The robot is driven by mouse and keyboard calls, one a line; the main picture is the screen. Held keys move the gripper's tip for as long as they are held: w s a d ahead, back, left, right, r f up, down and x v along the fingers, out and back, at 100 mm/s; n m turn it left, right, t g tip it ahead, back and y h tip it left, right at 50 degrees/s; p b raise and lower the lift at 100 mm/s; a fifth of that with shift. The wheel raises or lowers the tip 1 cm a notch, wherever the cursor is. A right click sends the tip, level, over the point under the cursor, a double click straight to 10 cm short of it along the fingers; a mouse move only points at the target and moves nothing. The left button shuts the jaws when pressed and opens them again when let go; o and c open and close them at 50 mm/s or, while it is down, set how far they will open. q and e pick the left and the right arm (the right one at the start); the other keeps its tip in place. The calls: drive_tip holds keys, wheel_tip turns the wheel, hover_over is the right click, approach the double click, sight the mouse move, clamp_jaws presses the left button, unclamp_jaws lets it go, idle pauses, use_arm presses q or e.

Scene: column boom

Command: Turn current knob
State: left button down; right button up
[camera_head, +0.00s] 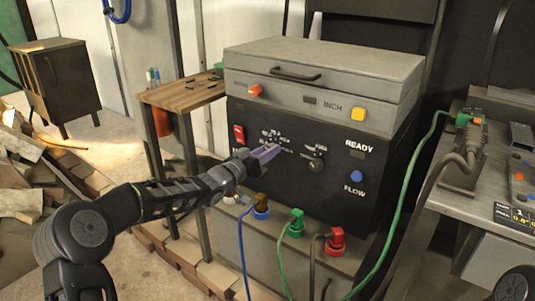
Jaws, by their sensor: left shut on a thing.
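The welder's black front panel (237,108) carries two knob positions with small white markings around them. The right-hand knob (316,164) is dark and round and shows clear of my arm. My left gripper (266,153), with purplish fingers, comes in from the left and is at the left-hand knob position. Its fingers are shut on the knob there, and they hide most of it. The small labels over the knobs are too small to read, so I cannot tell from them which one is marked for current. My right gripper is out of view.
A red switch (239,133) is left of the knobs, and a blue FLOW button (356,176) is at right. Coloured plugs with cables (296,222) sit below the panel. A wooden side table (183,94) is at left and a grey bench (485,205) at right.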

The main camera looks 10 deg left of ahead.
use_arm(q)
drive_tip(key=shift+m+b, duration=0.55)
drive_tip(key=shift+m, duration=1.05)
drive_tip(key=c, duration=1.1)
unclamp_jaws()
drive_tip(key=shift+o, duration=0.2)
drive_tip(key=p+v, duration=0.1)
drive_tip(key=v, duration=0.6)
drive_tip(key=shift+s, duration=0.4)
